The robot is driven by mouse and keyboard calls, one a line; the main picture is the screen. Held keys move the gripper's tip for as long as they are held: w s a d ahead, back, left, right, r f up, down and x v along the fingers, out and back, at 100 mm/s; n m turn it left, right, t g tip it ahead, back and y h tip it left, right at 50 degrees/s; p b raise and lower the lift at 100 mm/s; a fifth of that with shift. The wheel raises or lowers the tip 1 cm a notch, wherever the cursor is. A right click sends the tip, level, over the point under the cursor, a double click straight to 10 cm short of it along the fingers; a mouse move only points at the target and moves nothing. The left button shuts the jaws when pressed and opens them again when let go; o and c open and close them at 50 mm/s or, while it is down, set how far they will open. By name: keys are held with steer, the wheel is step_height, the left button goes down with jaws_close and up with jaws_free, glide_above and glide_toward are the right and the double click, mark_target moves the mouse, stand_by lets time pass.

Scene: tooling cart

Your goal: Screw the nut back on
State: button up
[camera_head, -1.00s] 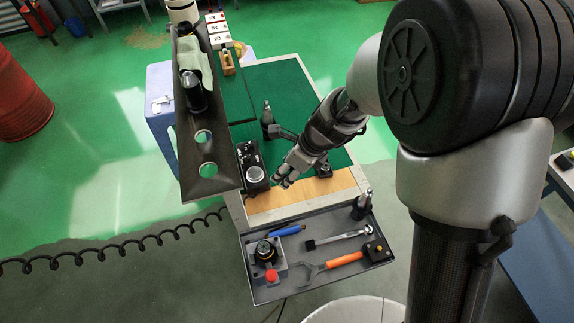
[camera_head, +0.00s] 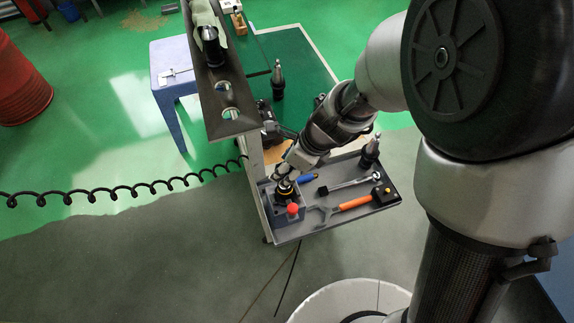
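My gripper (camera_head: 285,174) points down at the left end of the grey tray, directly above the black round nut-like part (camera_head: 284,193) seated in the grey fixture (camera_head: 275,213). The fingertips are at or very near the top of this part and partly cover it. Contact, and whether the fingers are open or closed, cannot be made out. The fixture has a red knob (camera_head: 293,209) at its front right. A wrench with an orange handle (camera_head: 355,203) lies on the tray to the right, its grey hooked head toward the fixture.
The tray (camera_head: 318,226) also holds a blue-handled tool (camera_head: 307,178), a silver ratchet-like tool (camera_head: 350,184), a black block (camera_head: 386,193) and an upright tool holder (camera_head: 370,152). A dark shelf with holes (camera_head: 220,103) rises left of my gripper. Another tool holder (camera_head: 278,80) stands on the green mat.

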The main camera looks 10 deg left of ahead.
steer(key=shift+f+b, duration=1.8)
steer(key=shift+f, duration=0.4)
steer(key=shift+f+b, duration=0.4)
steer(key=shift+f, duration=0.4)
stand_by(0.6)
steer(key=m, duration=0.1)
steer(key=m+t, duration=0.1)
steer(key=m, duration=0.1)
steer(key=m+p, duration=0.1)
steer(key=m, duration=0.1)
steer(key=shift+s+a+r+t+h, duration=0.1)
steer(key=shift+s+t+h, duration=0.15)
steer(key=shift+t+h, duration=0.15)
steer(key=shift+w+m, duration=0.1)
steer(key=shift+m, duration=0.4)
steer(key=m, duration=0.2)
steer(key=m+t+h+p, duration=0.1)
steer(key=m, duration=0.1)
steer(key=shift+a+m+h, duration=0.2)
steer(key=shift+m+h, duration=0.1)
steer(key=shift+m+t+p, duration=0.3)
steer(key=shift+m, duration=0.4)
